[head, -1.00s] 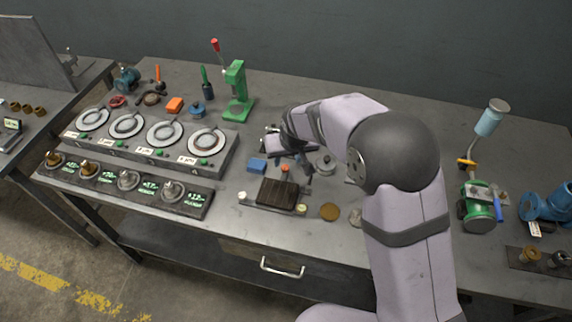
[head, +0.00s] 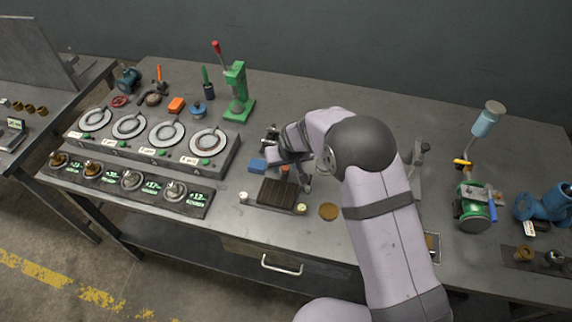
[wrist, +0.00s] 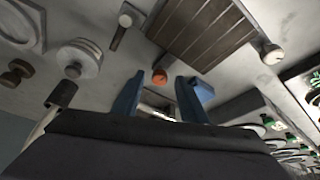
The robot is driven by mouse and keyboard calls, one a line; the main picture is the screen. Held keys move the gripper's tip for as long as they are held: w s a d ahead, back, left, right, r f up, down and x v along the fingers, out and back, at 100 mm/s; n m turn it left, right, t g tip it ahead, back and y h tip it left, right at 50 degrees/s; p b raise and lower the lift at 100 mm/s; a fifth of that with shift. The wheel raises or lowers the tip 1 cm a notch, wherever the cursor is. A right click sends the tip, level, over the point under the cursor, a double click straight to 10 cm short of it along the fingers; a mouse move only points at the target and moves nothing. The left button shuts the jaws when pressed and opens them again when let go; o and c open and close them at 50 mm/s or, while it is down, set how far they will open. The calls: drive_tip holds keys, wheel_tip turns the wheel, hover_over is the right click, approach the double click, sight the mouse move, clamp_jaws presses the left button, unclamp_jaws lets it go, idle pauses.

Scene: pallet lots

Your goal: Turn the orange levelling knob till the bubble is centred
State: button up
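The orange levelling knob (wrist: 160,77) shows in the wrist view beyond and between my fingertips, beside the dark slatted plate (wrist: 195,35). In the head view the plate (head: 277,194) lies on the bench, and a bit of the orange knob (head: 285,168) shows at its back edge. My gripper (wrist: 159,84) is open, its two blue-grey fingers on either side of the knob, with no clear contact. A small yellow-green round piece (head: 301,208), perhaps the bubble vial, sits at the plate's front right corner. The bubble itself is too small to read.
A brass disc (head: 329,211) lies right of the plate. A long unit with several dials (head: 150,150) stands left.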

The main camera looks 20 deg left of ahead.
clamp_jaws()
drive_tip(key=shift+f+b, duration=0.15)
drive_tip(key=shift+b, duration=0.4)
drive_tip(key=m+b, duration=0.1)
drive_tip(key=b, duration=0.2)
drive_tip(key=shift+a+f+m+h, duration=0.15)
drive_tip(key=shift+m+h, duration=0.15)
drive_tip(key=shift+m, duration=0.1)
drive_tip(key=m+b, duration=0.2)
drive_tip(key=b, duration=0.2)
drive_tip(key=shift+a+f+t+h, duration=0.1)
drive_tip(key=shift+t+h, duration=0.2)
drive_tip(key=shift+h, duration=0.1)
drive_tip(key=m+b, duration=0.1)
drive_tip(key=m+h+b, duration=0.1)
drive_tip(key=shift+a+r+m+b, duration=0.1)
drive_tip(key=shift+r+m+b, duration=0.1)
drive_tip(key=shift+m+b, duration=0.15)
drive_tip(key=shift+a+r+m+h+b, duration=0.15)
drive_tip(key=shift+m+h+b, duration=0.4)
drive_tip(key=shift+m, duration=0.6)
